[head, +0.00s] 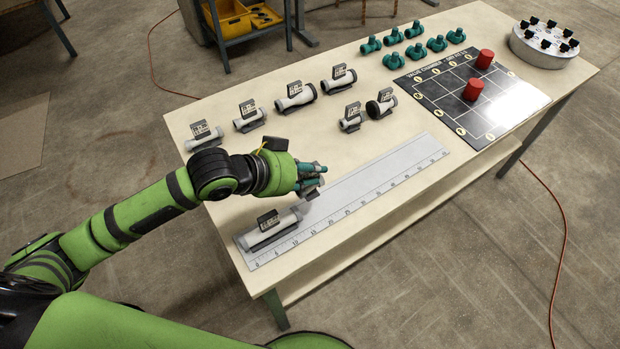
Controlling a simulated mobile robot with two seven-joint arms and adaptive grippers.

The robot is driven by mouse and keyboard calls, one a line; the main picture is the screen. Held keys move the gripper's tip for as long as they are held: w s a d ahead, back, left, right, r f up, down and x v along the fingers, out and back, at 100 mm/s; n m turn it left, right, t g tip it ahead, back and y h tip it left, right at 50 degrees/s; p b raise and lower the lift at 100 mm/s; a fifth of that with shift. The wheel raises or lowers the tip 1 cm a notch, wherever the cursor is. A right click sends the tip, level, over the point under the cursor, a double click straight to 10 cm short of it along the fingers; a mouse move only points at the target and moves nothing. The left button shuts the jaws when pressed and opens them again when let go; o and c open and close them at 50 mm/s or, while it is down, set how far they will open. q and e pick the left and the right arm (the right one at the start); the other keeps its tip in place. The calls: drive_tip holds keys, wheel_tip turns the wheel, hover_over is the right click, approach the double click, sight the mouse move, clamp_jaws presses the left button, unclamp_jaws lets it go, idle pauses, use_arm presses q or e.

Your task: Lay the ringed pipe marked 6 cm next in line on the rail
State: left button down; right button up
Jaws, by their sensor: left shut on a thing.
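The rail (375,188) is a long pale strip with a ruler scale along its front edge. A grey-white pipe with a dark tag (272,230) lies at its left, low-number end. My left gripper (313,183) is over the rail, just right of that pipe, shut on a small grey piece (310,195) that its fingers mostly hide. I cannot tell whether this piece is ringed or touches the rail. Tag writing is too small to read. My right gripper is not in view.
Several tagged pipes stand behind the rail, including one with a dark ring end (376,109) and a short one (350,124). Teal fittings (437,43), a dark board (440,88) with red cylinders and a round stand (543,50) are farther right. The rail's right part is clear.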

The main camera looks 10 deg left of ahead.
use_arm(q)
wheel_tip(320, 180, down, 4)
drive_tip(key=shift+r+p, duration=0.25)
drive_tip(key=shift+p, duration=0.1)
drive_tip(key=shift+f, duration=0.25)
drive_tip(key=shift+f, duration=0.5)
drive_tip(key=shift+f, duration=0.1)
drive_tip(key=c, duration=1.1)
unclamp_jaws()
